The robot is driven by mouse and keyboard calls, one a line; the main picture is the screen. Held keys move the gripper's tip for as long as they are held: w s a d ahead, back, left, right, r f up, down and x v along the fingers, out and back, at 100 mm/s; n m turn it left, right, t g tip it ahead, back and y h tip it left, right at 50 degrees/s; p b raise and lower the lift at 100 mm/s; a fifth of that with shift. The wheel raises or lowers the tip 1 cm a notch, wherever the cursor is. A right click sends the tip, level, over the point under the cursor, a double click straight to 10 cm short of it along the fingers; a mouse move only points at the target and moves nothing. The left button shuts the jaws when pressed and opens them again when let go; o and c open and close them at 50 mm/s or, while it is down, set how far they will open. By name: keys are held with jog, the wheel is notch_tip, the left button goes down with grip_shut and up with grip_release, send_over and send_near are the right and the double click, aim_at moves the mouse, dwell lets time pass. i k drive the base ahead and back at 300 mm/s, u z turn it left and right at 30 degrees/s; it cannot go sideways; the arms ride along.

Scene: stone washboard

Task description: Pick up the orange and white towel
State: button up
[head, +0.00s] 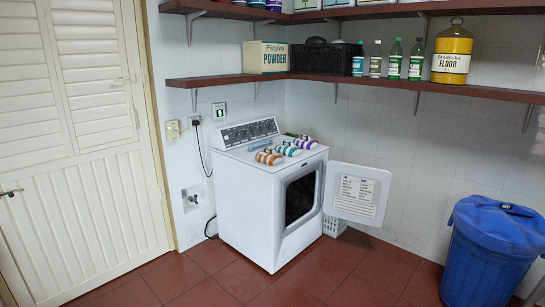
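The orange and white towel (269,158) lies on top of the white dryer (243,203), near its front left edge. It looks rolled and striped. A teal and white towel (288,150) and a purple and white towel (304,143) lie to its right in a row. Something green shows behind them, too small to make out. The dryer's door (357,194) hangs open to the right, and its drum opening is dark. My gripper is not in view.
A blue lidded bin (489,248) stands at the right. A white basket (335,225) sits on the floor behind the open door. Shelves (350,83) with bottles and boxes run above the dryer. The red tiled floor (290,288) in front is clear.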

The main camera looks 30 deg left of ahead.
aim_at(268, 156)
jog(key=k, duration=0.65)
jog(key=u, duration=0.1)
jog(key=i, duration=0.35)
jog(key=u, duration=0.7)
jog(key=i, duration=0.65)
jog(key=u, duration=0.85)
jog(key=i, duration=2.5)
jog(key=z, duration=0.3)
